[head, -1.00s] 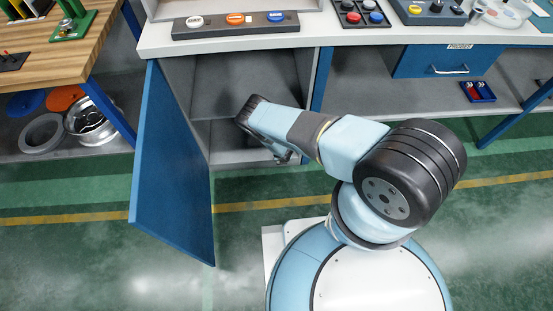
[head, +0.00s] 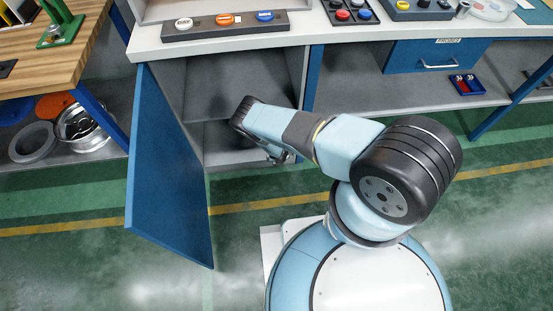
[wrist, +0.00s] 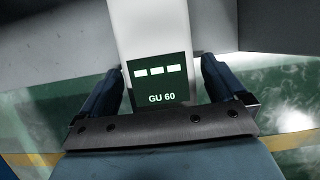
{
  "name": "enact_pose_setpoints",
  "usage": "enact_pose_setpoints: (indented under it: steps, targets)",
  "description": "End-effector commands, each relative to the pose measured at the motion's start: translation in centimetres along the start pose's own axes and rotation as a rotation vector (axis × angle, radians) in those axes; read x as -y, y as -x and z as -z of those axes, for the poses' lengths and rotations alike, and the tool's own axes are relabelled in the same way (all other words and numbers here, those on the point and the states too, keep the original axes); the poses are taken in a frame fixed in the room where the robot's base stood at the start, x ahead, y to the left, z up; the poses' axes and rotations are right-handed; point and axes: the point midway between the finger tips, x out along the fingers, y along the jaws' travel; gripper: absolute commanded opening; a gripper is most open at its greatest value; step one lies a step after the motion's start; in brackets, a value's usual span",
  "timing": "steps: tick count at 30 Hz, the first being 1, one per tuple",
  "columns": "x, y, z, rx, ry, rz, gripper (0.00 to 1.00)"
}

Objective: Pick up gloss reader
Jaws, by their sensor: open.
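The gloss reader (wrist: 157,30) is a white upright body with a dark green screen reading "GU 60" below three pale bars. In the wrist view it stands between the two blue fingers of my gripper (wrist: 162,70). The fingers are open, with a gap visible on each side of the screen. In the head view my gripper (head: 278,157) is at the front of the open cabinet (head: 225,160), low in its opening. The reader is hidden there by my arm and the cabinet.
The blue cabinet door (head: 165,165) hangs open to the left of my arm. The bench top (head: 345,36) with a button strip (head: 225,27) lies above. A blue drawer (head: 437,57) and a small red-and-blue tray (head: 467,84) are to the right. Open floor lies in front.

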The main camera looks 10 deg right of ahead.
Motion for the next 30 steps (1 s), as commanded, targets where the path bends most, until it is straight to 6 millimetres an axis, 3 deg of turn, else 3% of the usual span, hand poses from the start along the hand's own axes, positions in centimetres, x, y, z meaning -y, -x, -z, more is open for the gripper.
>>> enact_pose_setpoints:
  steps: [5,11,30]
  targets:
    - [0.0,0.2,-0.1,0.001,0.001,0.000,0.98]
    - [-0.1,2.0,-0.1,0.000,0.002,0.001,0.98]
    - [-0.1,12.0,0.0,0.000,0.001,0.000,0.98]
